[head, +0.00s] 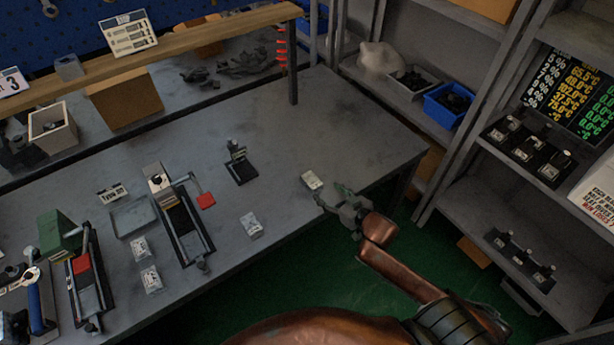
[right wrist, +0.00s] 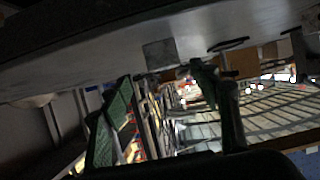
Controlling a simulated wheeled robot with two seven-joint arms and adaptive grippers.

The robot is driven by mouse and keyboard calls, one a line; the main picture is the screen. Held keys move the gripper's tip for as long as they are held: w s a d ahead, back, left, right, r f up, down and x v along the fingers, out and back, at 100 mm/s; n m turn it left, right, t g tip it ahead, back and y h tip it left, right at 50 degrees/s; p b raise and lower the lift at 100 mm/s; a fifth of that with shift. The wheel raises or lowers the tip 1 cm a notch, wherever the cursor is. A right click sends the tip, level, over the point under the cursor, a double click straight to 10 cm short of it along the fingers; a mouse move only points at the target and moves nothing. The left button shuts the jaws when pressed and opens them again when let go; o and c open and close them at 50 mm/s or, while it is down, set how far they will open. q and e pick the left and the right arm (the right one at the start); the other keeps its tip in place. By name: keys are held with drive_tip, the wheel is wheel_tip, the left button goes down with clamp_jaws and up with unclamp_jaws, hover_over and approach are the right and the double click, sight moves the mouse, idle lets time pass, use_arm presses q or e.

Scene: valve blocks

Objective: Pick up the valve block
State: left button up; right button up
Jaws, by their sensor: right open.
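A small pale valve block (head: 311,180) lies on the grey table (head: 330,130) near its right front edge. My right gripper (head: 329,193) is just right of it and open, with its fingers toward the block and nothing between them. In the right wrist view the table appears across the top, with a small grey block (right wrist: 160,53) on it. The gripper's green finger pads (right wrist: 112,130) show below, apart from the block. Another pale block (head: 251,224) lies further left, and two more (head: 140,248) (head: 151,279) lie beyond that. My left gripper is not in view.
A black fixture (head: 240,168) stands left of the near block. A vise with a red part (head: 185,225) stands further left, beside a grey tray (head: 133,217). Shelving with a blue bin (head: 447,106) stands to the right, beyond a floor gap. The tabletop around the near block is clear.

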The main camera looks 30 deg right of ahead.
sight(316, 185)
drive_tip(key=shift+r+x, duration=0.2)
drive_tip(key=shift+x, duration=0.85)
drive_tip(key=shift+b+x, duration=0.45)
drive_tip(key=shift+x, duration=0.8)
drive_tip(key=x, duration=0.3)
drive_tip(key=shift+w+a+b, duration=0.2)
drive_tip(key=shift+a+b, duration=0.05)
drive_tip(key=shift+b, duration=0.15)
drive_tip(key=shift+w+f, duration=0.15)
drive_tip(key=shift+w, duration=0.05)
drive_tip(key=shift+c, duration=0.4)
drive_tip(key=c, duration=0.9)
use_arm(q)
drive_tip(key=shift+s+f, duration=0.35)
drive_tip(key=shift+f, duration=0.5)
use_arm(e)
clamp_jaws()
